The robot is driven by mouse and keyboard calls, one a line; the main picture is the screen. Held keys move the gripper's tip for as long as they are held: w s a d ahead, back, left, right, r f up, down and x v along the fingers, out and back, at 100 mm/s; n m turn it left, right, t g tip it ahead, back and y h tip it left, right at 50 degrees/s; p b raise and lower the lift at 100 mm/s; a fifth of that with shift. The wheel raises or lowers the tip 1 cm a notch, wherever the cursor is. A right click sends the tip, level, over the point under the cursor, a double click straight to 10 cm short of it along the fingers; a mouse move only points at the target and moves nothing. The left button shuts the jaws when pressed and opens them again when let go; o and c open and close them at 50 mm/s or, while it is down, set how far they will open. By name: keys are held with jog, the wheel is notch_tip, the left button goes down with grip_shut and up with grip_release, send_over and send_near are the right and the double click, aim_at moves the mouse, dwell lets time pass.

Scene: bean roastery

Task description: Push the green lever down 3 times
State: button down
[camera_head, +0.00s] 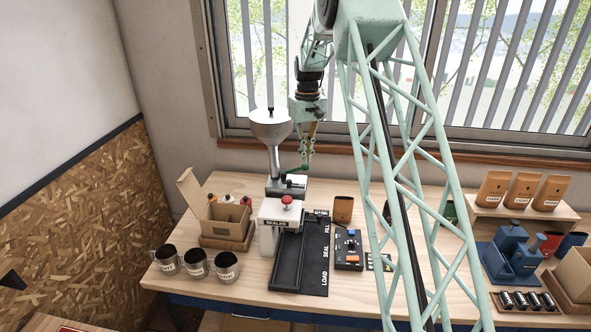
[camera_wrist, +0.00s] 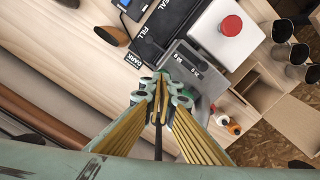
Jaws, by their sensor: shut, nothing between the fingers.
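A grey filling machine with a metal hopper (camera_head: 270,125) stands on the wooden workbench in the head view. A small dark green piece (camera_head: 296,168), which looks like the lever, sticks out at its right side. My gripper (camera_head: 306,158) points down close above this piece, its fingers together with nothing between them. I cannot tell whether they touch the lever. In the wrist view my gripper (camera_wrist: 160,88) is shut over the edge of the machine's grey body (camera_wrist: 190,66).
A white sealer with a red button (camera_head: 287,200) and a black LOAD-SEAL-FILL track (camera_head: 314,262) stand in front. A button box (camera_head: 348,249) and a brown pouch (camera_head: 343,208) are right of it. An open carton (camera_head: 228,214) and several mugs (camera_head: 197,264) are left.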

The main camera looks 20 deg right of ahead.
jog(key=shift+f+b, duration=0.95)
jog(key=shift+f, duration=1.2)
jog(key=shift+r, duration=0.1)
dwell(0.5)
jog(key=shift+r+p, duration=1.45)
jog(key=shift+r, duration=1.5)
jog(key=shift+a+r+n+p, duration=0.2)
jog(key=shift+r+n+p, duration=0.9)
jog(key=shift+r+n, duration=1.8)
jog(key=shift+f, duration=0.25)
jog(key=shift+f+b, duration=1.65)
jog(key=shift+f, duration=1.5)
